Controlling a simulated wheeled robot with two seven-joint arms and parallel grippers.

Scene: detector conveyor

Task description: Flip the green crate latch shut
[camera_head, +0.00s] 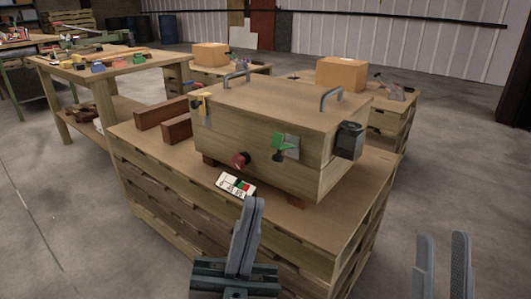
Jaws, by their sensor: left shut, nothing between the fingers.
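The wooden crate (315,165) stands on small blocks on a pallet-like bench, with its lid down. The green latch (281,146) is on the crate's front face, beside a grey plate (292,143); I cannot tell its exact position. My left gripper (252,204) points up from the bottom middle, fingers together and empty. It is in front of the crate, below the green latch in the picture and apart from it. My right gripper (443,238) is at the bottom right, fingers apart and empty, clear of the crate.
A small label card (235,184) lies on the bench's front edge. Wooden beams (160,112) lie left of the crate. Other tables stand behind.

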